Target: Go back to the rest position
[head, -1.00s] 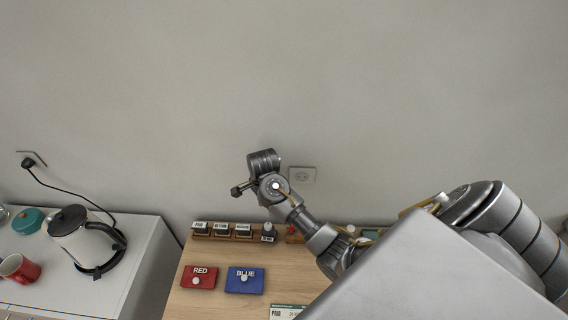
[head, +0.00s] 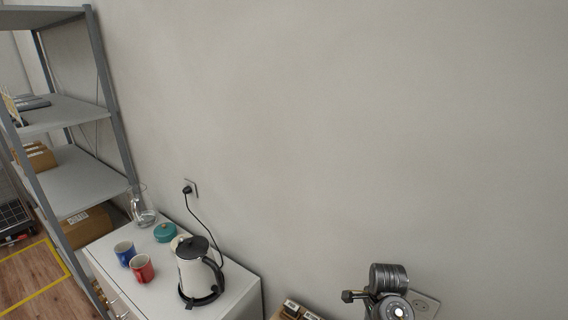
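The dark metal end of an arm of mine, which looks like the right one, shows at the bottom right of the head view. What looks like its gripper (head: 349,296) is a small dark tip pointing left, in front of the wall and above the counter's edge. Its fingers are too small to tell open from shut, and I see nothing held. The rest of this arm is below the frame. My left gripper is not in view.
A white cabinet (head: 232,297) at the left bears a kettle (head: 195,270), a red mug (head: 142,268), a blue mug (head: 125,253), a teal lidded pot (head: 165,232) and a glass jug (head: 143,212). A grey shelf (head: 88,183) with boxes stands far left.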

